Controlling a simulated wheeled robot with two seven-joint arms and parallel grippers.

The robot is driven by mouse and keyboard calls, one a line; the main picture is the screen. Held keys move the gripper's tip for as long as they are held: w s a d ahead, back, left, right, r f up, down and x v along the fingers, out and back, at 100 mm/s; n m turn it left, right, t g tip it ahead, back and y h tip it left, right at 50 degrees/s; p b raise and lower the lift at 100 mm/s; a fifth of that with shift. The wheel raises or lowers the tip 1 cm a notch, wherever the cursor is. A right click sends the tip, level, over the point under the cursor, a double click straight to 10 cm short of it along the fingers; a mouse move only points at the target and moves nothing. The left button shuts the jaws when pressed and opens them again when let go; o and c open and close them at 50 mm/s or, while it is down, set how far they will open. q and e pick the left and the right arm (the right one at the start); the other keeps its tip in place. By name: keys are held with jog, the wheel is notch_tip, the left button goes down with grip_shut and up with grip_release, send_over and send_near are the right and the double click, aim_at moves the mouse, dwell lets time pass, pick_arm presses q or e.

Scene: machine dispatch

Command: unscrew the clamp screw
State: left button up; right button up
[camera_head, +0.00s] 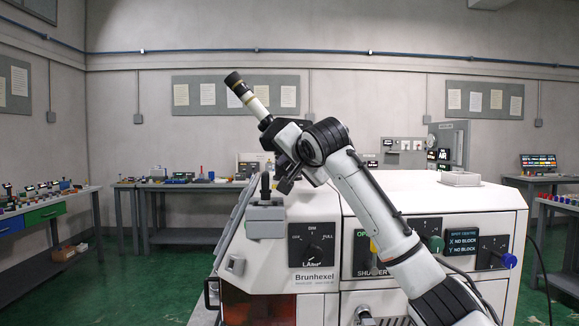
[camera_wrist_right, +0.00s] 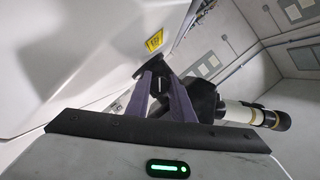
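An eyepiece tube (camera_head: 246,97), pale with dark bands and a dark end, slants up to the left from a dark holder on the white machine. It also shows at the right of the right wrist view (camera_wrist_right: 255,115). My right gripper (camera_wrist_right: 160,82) is at the holder, its two purple-grey fingers on either side of a small dark part with a pale line, which looks like the clamp screw (camera_wrist_right: 158,88). The fingers appear closed on it. In the head view my right wrist covers the screw. My left gripper is not in view.
The white machine (camera_head: 460,200) fills the middle, with a lamp dial (camera_head: 314,250), levers and a blue knob (camera_head: 509,261) on its front. A small pale tray (camera_head: 459,178) lies on top. Benches with small items stand left and right. Green floor is open at the left.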

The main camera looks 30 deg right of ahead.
grip_shut()
jog(key=n+g, duration=0.1)
jog(key=n, duration=0.1)
jog(key=shift+n+h, duration=0.3)
jog(key=shift+h, duration=0.1)
jog(key=shift+n+g+h, duration=0.4)
jog(key=shift+n+h, duration=0.3)
jog(key=shift+n, duration=0.5)
jog(key=o, duration=0.6)
grip_release()
